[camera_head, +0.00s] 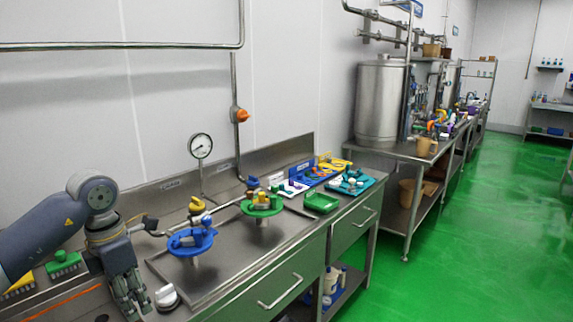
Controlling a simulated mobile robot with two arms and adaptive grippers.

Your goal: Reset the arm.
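My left arm comes in from the left edge. My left gripper (133,300) points down over the near left end of the steel counter (235,275). Its fingers look close together, but the view does not show whether they are open or shut. I see nothing clearly held in it. A white and dark knob-like piece (167,297) sits just right of the fingers. My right gripper is not in view.
A blue round dish (184,250) and a green round dish (262,211) stand on the counter. Green (62,262) and yellow (18,285) brushes lie near my arm. A pressure gauge (200,146) rises behind. Trays, including a green one (321,202), fill the far end. Green floor is clear at right.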

